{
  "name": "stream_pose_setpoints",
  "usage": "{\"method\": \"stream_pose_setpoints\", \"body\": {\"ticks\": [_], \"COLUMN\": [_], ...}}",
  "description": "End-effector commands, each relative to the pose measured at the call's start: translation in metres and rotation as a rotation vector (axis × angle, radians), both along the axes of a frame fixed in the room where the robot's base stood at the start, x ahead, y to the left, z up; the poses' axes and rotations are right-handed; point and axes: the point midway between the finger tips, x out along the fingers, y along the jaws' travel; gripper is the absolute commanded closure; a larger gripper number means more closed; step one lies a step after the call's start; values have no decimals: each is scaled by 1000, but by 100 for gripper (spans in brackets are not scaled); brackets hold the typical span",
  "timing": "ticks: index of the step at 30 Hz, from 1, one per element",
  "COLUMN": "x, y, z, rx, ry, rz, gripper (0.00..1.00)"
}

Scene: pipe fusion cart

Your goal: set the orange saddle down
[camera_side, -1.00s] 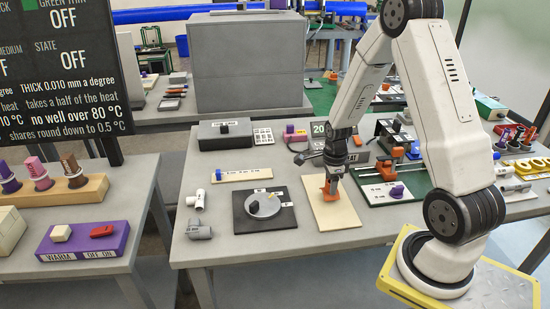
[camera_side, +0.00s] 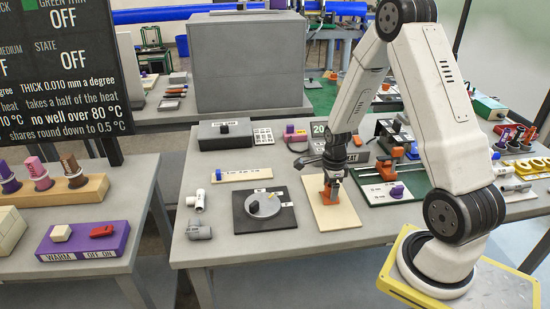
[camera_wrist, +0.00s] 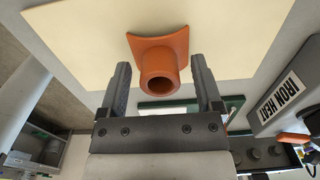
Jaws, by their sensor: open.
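The orange saddle (camera_side: 329,191) rests on a cream board (camera_side: 345,215) on the grey table in the side view. In the wrist view the saddle (camera_wrist: 158,68) shows its round hollow stub toward the camera and its curved flange on the board (camera_wrist: 80,40). My gripper (camera_side: 333,178) is right above the saddle in the side view. In the wrist view my gripper (camera_wrist: 160,88) is open, with one finger on each side of the stub and a visible gap to each.
A black plate with a grey disc (camera_side: 264,206) lies left of the board. A green board with a purple knob (camera_side: 396,191) lies to the right. An iron heat box (camera_wrist: 290,100) shows in the wrist view. Grey and white pipe fittings (camera_side: 199,230) lie at the table's left.

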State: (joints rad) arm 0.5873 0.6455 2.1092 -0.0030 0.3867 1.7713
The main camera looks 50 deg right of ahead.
Motion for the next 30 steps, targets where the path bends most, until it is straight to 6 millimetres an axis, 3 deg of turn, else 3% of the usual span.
{"method": "stream_pose_setpoints", "body": {"ticks": [8,14,30], "x": [0,0,1], "y": [0,0,0], "z": [5,20,86], "rx": [-1,-1,-1], "ry": [-1,-1,-3], "rz": [0,0,0], "gripper": [17,17,17]}}
